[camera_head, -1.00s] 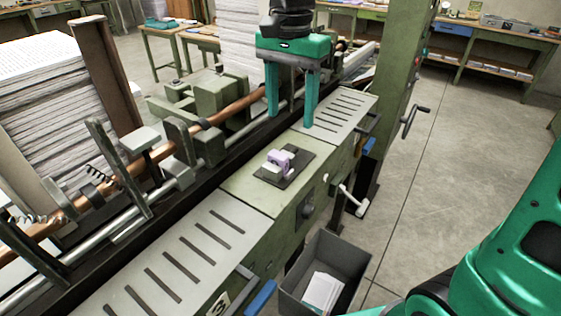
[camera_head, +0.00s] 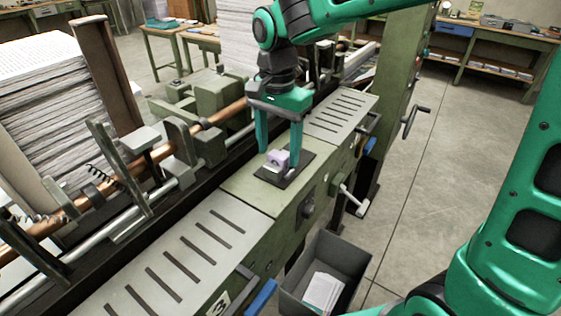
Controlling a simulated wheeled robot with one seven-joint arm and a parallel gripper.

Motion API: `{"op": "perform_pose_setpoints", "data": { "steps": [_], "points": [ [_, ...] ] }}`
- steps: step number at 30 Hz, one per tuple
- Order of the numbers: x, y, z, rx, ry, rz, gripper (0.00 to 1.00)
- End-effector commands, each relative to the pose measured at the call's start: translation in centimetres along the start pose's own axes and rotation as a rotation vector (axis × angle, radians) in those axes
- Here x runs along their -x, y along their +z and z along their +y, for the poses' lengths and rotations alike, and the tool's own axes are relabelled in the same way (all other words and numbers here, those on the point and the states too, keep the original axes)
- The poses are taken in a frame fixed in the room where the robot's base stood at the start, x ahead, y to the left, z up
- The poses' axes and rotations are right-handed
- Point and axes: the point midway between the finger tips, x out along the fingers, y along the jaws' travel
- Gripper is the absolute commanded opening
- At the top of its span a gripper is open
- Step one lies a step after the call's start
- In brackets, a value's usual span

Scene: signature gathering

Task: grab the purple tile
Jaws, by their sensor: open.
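The purple tile (camera_head: 277,159) is a small pale purple block with a dark mark on its near face. It sits on a dark plate (camera_head: 295,170) on the green middle section of the machine. My gripper (camera_head: 278,158) points down over the plate, its two green fingers wide apart. One finger is left of the tile and the other is at its right. The tile is between them in the picture; I cannot tell whether either finger touches it. The right finger hides part of the dark plate.
Slotted grey plates (camera_head: 180,262) lie before and behind the green section. A copper-coloured roller and a steel rod run along the left. A grey bin (camera_head: 327,272) with papers stands on the floor below.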

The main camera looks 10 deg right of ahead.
Motion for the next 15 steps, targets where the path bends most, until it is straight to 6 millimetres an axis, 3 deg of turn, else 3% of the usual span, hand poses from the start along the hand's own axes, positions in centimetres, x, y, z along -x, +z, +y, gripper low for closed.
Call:
{"op": "perform_pose_setpoints", "data": {
  "steps": [10,15],
  "points": [
    [-0.72,-0.03,0.03,-0.001,-0.001,0.001,0.55],
    [-0.71,-0.05,0.03,-0.001,-0.001,0.001,0.15]
  ]
}}
